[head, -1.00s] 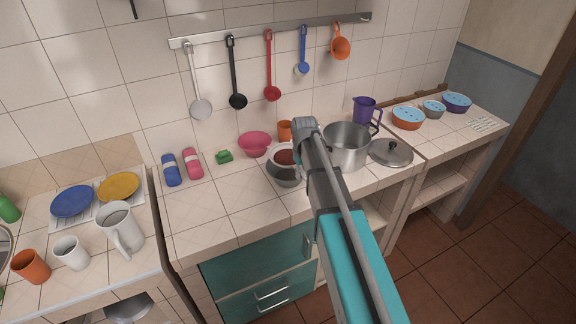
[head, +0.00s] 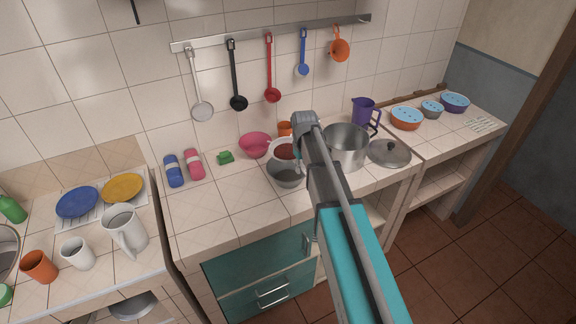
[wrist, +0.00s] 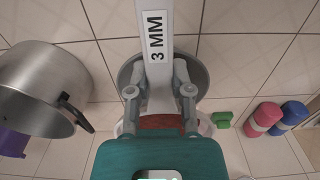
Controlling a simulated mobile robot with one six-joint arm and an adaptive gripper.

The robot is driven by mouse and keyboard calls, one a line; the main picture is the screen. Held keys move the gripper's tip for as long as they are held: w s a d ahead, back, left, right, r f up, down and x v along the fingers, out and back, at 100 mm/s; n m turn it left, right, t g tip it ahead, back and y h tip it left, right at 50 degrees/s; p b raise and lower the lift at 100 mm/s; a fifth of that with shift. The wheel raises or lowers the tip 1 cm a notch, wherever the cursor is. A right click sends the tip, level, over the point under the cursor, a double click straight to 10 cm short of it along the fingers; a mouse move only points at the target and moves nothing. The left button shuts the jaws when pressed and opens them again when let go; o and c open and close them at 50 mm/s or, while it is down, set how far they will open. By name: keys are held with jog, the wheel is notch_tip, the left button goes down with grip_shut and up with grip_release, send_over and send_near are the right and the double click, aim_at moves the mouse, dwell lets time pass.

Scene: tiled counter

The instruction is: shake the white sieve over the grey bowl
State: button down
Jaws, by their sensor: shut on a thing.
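The white sieve (head: 285,149) shows in the head view as a round white rim with reddish-brown contents. The grey bowl (head: 287,174) is on the counter just in front of it in the picture; its visible inside looks empty. How far the sieve overlaps the bowl, and its height, I cannot tell. In the wrist view my gripper (wrist: 160,92) is shut on the sieve's white handle (wrist: 180,20), labelled "3 MM". The grey bowl (wrist: 204,76) shows behind the fingers. Part of the brown contents shows between the fingers and my teal wrist part. My arm hides the grip in the head view.
A steel pot (head: 346,148) and its lid (head: 390,153) stand close on the right. A pink bowl (head: 254,145), orange cup (head: 285,128) and green sponge (head: 226,157) are nearby. Utensils hang from a wall rail (head: 270,32). The counter's front left is clear.

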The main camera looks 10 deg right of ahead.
jog(key=shift+r+p, duration=0.35)
jog(key=shift+r, duration=0.2)
